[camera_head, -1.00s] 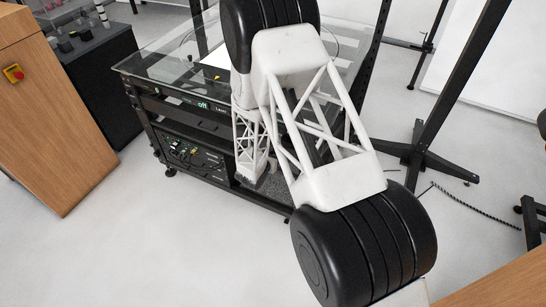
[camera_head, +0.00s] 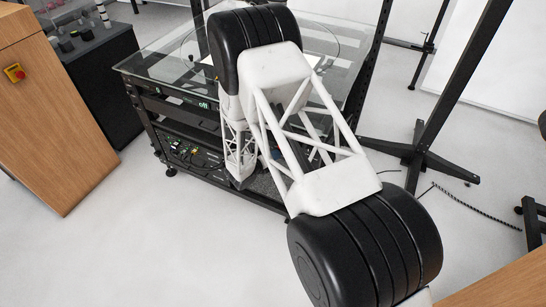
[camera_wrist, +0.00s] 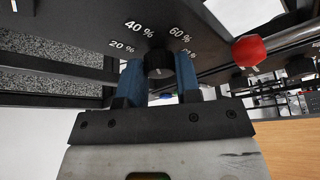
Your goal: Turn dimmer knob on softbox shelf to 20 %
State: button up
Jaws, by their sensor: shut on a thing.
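The dimmer knob (camera_wrist: 158,60) is a small black round knob on a dark panel (camera_wrist: 190,18) in the wrist view. White labels 20 %, 40 % and 60 % curve around it, and a blurred label sits at its lower right. My gripper (camera_wrist: 160,70) has two blue fingers, one at each side of the knob, and is shut on it. I cannot tell which label the knob points to. In the head view my arm hides the gripper and the knob.
A red knob or button (camera_wrist: 248,50) sticks out right of my gripper. In the head view a glass-topped black cart (camera_head: 150,70) stands behind my arm, with a wooden cabinet (camera_head: 55,120) at left and a black stand (camera_head: 425,160) at right. Open floor lies in front.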

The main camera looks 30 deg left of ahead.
jog(key=shift+f+n+t+h, duration=0.1)
jog(key=shift+n+t+h, duration=0.5)
jog(key=shift+n, duration=1.45)
jog(key=shift+f+n+t+h, duration=0.15)
jog(key=shift+n+t, duration=0.8)
jog(key=shift+n, duration=1.15)
jog(key=shift+f+n+t+h, duration=0.1)
jog(key=shift+n+t+h, duration=0.5)
jog(key=shift+n, duration=1.45)
jog(key=o, duration=0.9)
jog(key=shift+v, duration=3.9)
jog(key=shift+d, duration=0.1)
